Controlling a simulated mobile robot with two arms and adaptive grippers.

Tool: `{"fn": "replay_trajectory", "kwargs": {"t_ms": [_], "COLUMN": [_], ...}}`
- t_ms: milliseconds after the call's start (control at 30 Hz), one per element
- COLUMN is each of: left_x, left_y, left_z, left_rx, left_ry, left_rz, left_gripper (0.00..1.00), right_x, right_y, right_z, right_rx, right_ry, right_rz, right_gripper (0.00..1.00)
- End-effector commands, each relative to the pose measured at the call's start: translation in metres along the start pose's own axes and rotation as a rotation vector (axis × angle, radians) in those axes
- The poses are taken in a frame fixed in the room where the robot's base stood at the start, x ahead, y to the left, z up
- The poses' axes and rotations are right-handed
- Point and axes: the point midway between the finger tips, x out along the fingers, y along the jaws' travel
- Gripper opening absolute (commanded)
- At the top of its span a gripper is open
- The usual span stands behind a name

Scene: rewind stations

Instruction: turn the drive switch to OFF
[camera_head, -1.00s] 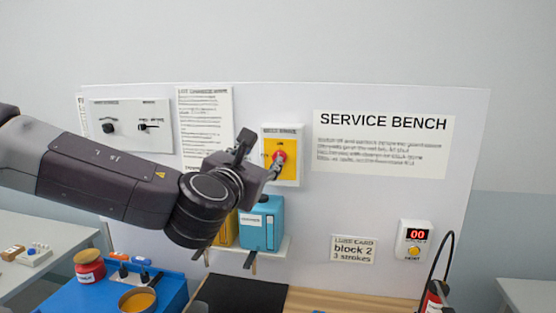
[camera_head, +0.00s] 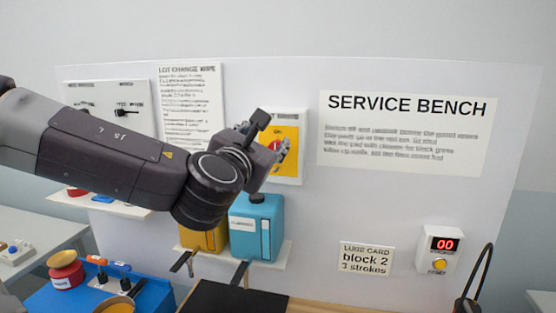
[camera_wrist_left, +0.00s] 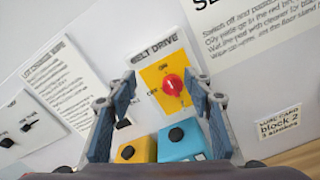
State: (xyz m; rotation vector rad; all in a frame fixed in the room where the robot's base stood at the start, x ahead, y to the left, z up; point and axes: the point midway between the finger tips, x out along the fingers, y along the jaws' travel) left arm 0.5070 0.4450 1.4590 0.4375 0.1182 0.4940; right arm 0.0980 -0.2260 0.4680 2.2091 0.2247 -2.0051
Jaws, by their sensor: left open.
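The drive switch is a red knob (camera_wrist_left: 173,85) on a yellow plate (camera_wrist_left: 155,73) in a white box labelled BELT DRIVE, fixed to the upright panel. In the head view the yellow plate (camera_head: 290,146) is partly covered by my left gripper (camera_head: 281,152). In the left wrist view my left gripper (camera_wrist_left: 160,105) is open, one finger on each side of the knob's line, with nothing between the fingers. The knob appears beyond the fingertips; I cannot tell the exact gap. ON and OFF marks stand beside the knob, but its exact setting is unclear. My right gripper is out of view.
Blue (camera_head: 256,228) and yellow (camera_head: 204,238) containers stand on a shelf below the switch. Another control box (camera_head: 112,105) and a text sheet (camera_head: 190,105) are to the left. A blue tray (camera_head: 60,298) is lower left.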

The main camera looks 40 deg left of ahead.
Motion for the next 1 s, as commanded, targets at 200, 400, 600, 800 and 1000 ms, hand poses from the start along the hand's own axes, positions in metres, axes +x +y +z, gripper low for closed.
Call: {"fn": "replay_trajectory", "kwargs": {"t_ms": [200, 400, 600, 800, 1000], "left_x": [0.0, 0.0, 0.003, 0.026, 0.055], "left_y": [-0.013, -0.022, -0.024, -0.024, -0.023], "left_z": [-0.027, -0.045, -0.051, -0.049, -0.049], "left_rx": [0.0, 0.0, -0.001, -0.001, -0.001], "left_ry": [-0.001, 0.0, 0.0, 0.003, 0.003], "left_rz": [0.0, 0.0, 0.0, -0.001, 0.0], "left_gripper": [0.47, 0.47, 0.47, 0.47, 0.47], "right_x": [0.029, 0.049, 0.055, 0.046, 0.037], "right_y": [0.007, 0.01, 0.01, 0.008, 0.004], "right_z": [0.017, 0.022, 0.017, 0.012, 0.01], "right_rx": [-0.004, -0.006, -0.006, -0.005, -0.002], "right_ry": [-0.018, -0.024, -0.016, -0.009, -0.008], "right_rz": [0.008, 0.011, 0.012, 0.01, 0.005], "right_gripper": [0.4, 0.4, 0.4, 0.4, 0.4]}}
